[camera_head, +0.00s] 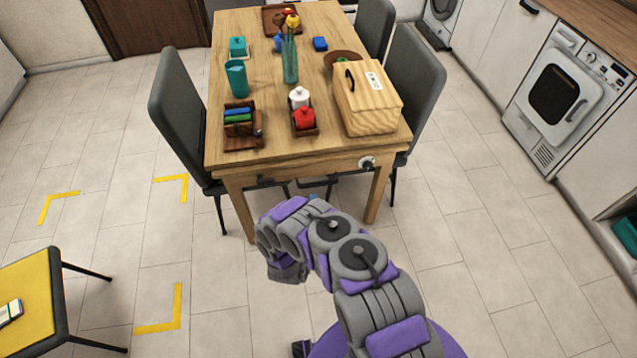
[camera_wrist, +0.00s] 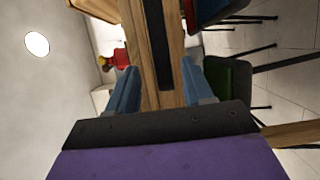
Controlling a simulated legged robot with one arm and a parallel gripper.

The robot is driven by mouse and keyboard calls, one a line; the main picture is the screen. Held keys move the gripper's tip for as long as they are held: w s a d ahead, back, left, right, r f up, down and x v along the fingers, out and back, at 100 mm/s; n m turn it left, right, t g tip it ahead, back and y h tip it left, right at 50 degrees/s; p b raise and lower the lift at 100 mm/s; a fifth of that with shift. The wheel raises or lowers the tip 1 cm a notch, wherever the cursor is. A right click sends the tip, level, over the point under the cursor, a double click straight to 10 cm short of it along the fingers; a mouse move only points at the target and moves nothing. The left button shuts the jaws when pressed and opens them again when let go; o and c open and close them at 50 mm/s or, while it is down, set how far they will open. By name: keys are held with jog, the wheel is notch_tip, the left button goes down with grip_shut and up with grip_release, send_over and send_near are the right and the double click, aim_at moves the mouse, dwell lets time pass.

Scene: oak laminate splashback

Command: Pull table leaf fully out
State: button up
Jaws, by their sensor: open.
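The wooden table (camera_head: 330,35) stands ahead of me with its short end facing me. A front panel (camera_head: 305,169) lies just under the tabletop edge; I cannot tell for certain whether it is the leaf. In the wrist view the table's end appears turned sideways, with a long dark strip (camera_wrist: 157,45) along the wood. My gripper (camera_wrist: 165,80) is open, its two blue fingers apart on either side of the wood and strip. No gap or contact can be made out. In the head view my arm hides most of the gripper, below the table's front.
A wooden box (camera_head: 366,97), a spice rack (camera_head: 304,117) and a glass vase (camera_head: 290,62) stand on the table. Grey chairs (camera_head: 181,115) flank it. A yellow stool (camera_head: 28,300) is at left. Floor right is clear.

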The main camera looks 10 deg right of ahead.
aim_at(318, 185)
jog(key=b+x, duration=0.3)
jog(key=x, duration=0.8)
jog(key=shift+w, duration=0.3)
jog(key=shift+c, duration=0.4)
jog(key=shift+s, duration=0.1)
grip_shut()
